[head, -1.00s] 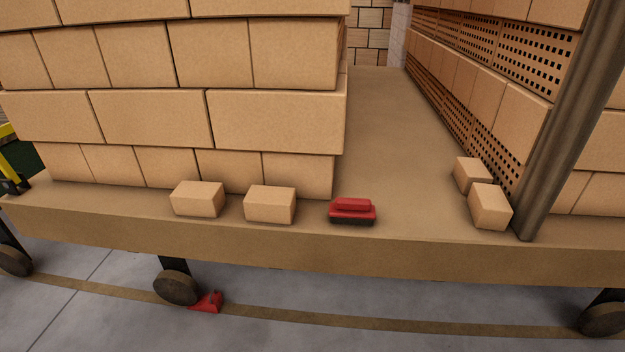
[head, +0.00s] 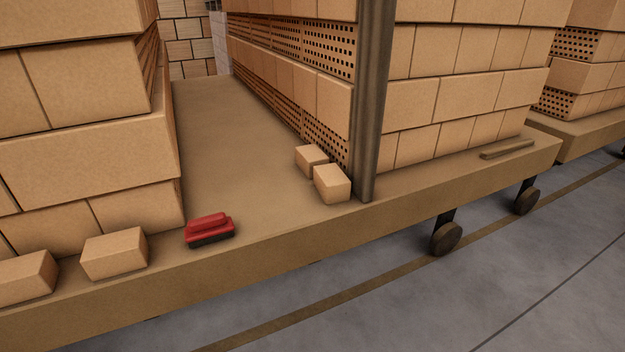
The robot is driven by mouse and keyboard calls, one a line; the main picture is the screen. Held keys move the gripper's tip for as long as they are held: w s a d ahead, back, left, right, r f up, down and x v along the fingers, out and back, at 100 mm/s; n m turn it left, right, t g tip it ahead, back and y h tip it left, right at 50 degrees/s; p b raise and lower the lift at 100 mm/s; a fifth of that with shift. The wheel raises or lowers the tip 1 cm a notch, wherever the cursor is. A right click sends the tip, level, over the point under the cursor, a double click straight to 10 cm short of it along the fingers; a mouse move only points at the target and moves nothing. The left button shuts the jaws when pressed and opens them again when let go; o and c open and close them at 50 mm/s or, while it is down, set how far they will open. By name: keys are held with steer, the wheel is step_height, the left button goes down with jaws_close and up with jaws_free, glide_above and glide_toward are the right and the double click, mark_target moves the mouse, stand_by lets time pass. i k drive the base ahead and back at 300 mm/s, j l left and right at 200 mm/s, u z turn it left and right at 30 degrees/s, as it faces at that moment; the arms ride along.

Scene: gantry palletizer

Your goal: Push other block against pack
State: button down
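Two loose tan blocks lie on the cart deck at the left: one block (head: 114,253) and another block (head: 27,278) at the picture's left edge. Both are close to the left pack (head: 128,190); I cannot tell whether they touch it. Two more loose blocks, a nearer one (head: 332,184) and a farther one (head: 311,159), lie close together beside the right pack (head: 440,105), left of the post. Whether they touch the pack is unclear. My gripper is not in view.
A red brush-like tool with a dark underside (head: 209,230) lies near the deck's front edge. A brown post (head: 370,110) stands at that edge. A wooden strip (head: 507,148) lies at the right. The deck (head: 225,130) between the packs is clear.

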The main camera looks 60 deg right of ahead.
mark_target(333, 185)
steer(key=k+l+u, duration=0.15)
steer(key=l, duration=0.3)
steer(key=k+l+u, duration=0.15)
steer(key=l, duration=0.25)
steer(key=k+l+u, duration=0.15)
steer(key=l, duration=0.25)
steer(key=k+l+u, duration=0.15)
steer(key=l, duration=0.25)
steer(key=k, duration=0.1)
